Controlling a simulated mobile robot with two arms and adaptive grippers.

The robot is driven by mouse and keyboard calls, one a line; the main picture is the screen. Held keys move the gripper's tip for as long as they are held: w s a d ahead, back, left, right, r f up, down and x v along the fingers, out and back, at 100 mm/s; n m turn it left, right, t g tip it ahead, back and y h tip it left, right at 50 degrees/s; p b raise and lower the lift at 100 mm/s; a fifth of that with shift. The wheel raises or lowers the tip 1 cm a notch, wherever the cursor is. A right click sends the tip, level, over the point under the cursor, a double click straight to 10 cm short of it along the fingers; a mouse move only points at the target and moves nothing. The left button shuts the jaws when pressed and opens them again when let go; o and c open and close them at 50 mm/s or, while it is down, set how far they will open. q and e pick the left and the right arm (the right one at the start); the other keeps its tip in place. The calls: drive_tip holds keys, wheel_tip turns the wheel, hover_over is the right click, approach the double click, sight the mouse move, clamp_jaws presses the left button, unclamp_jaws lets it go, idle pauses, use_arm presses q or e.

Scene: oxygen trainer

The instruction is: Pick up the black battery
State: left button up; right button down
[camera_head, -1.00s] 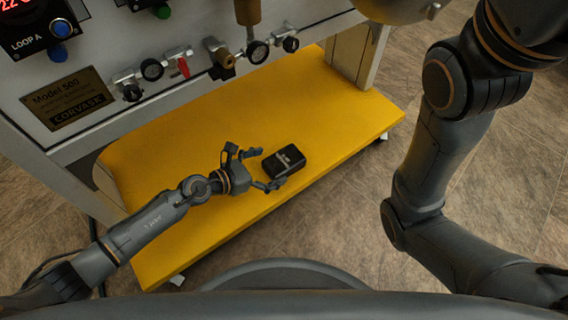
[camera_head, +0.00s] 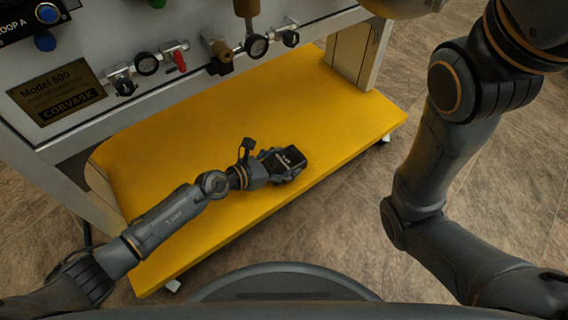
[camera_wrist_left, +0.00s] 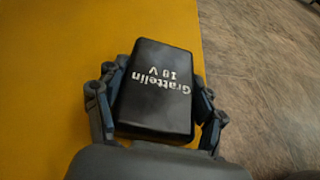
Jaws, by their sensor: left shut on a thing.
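The black battery (camera_head: 292,157) is a dark block on the yellow shelf, towards its right front part, in the head view. In the left wrist view the battery (camera_wrist_left: 156,88) shows white lettering, "Grattelin 18 V", and sits between the two fingers. My left gripper (camera_head: 283,163) is shut on the battery, with a finger on each side of it; the fingers also show in the left wrist view (camera_wrist_left: 155,103). I cannot tell whether the battery is clear of the shelf. My right gripper is out of view; only the right arm shows.
The yellow shelf (camera_head: 210,130) is otherwise bare. Above it stands the trainer panel (camera_head: 95,50) with gauges (camera_head: 257,46), valves and a red handle (camera_head: 179,62). A shelf leg (camera_head: 352,55) rises at the right. Tiled floor (camera_head: 340,235) lies in front.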

use_arm(q)
drive_tip(key=shift+c, duration=0.7)
drive_tip(key=shift+r, duration=0.1)
